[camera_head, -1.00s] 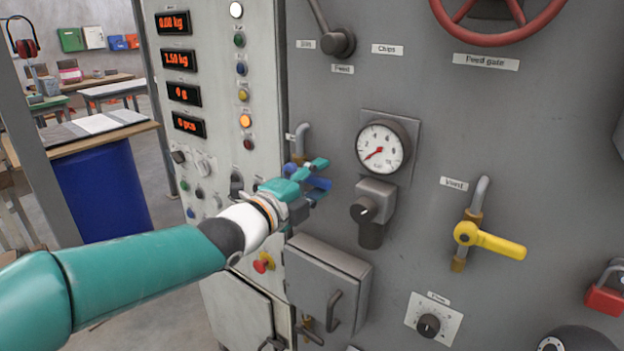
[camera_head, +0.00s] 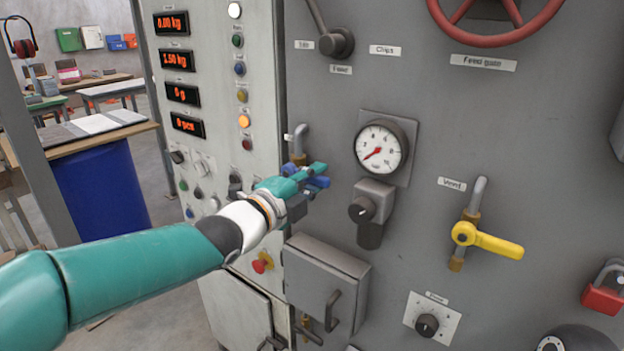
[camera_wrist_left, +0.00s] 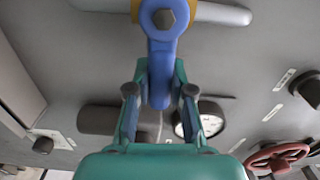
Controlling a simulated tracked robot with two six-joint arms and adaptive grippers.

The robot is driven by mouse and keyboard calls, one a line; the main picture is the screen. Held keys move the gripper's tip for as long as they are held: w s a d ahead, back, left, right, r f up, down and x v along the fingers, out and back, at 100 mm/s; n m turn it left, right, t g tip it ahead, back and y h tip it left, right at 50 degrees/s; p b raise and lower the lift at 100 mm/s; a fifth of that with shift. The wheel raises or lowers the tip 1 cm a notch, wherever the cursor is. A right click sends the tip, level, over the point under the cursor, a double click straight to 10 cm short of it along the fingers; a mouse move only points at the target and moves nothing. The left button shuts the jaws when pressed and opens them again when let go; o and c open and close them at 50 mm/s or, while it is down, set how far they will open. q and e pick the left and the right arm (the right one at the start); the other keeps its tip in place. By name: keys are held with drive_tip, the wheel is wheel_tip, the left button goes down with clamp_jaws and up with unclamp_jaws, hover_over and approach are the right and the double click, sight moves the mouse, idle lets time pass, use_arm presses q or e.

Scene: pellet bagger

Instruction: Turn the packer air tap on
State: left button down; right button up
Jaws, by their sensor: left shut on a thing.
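The air tap has a blue lever handle (camera_wrist_left: 160,75) and a brass body on a grey pipe (camera_head: 301,138). In the head view the tap stands on the grey panel, left of the pressure gauge, and its lower part is mostly hidden by my gripper. My left gripper (camera_head: 318,176) is at the tap; in the wrist view its two fingers (camera_wrist_left: 160,95) are closed on either side of the blue lever. The lever appears to stick out sideways to the right in the head view. The tap's label is mostly hidden. My right gripper is not in view.
A pressure gauge (camera_head: 382,149) with a black-knobbed regulator (camera_head: 366,208) sits just right of my gripper. A yellow-handled vent tap (camera_head: 487,240) is farther right. A grey box (camera_head: 326,283) juts out below. Buttons and displays (camera_head: 178,60) are on the left panel.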

use_arm(q)
drive_tip(key=n+p, duration=0.1)
drive_tip(key=r+n, duration=0.1)
drive_tip(key=n, duration=0.1)
drive_tip(key=shift+w+a+r+p, duration=0.1)
drive_tip(key=shift+w+r+p, duration=0.05)
drive_tip(key=shift+r+p, duration=0.2)
drive_tip(key=shift+w+a+r+n+p, duration=0.15)
drive_tip(key=shift+r+n+p, duration=0.15)
drive_tip(key=shift+n+p, duration=0.35)
drive_tip(key=shift+a+r+n+p, duration=0.15)
drive_tip(key=shift+r+n+p, duration=0.15)
drive_tip(key=shift+n, duration=0.65)
drive_tip(key=c, duration=1)
unclamp_jaws()
drive_tip(key=shift+a, duration=0.1)
drive_tip(key=v, duration=1.2)
drive_tip(key=shift+f, duration=0.1)
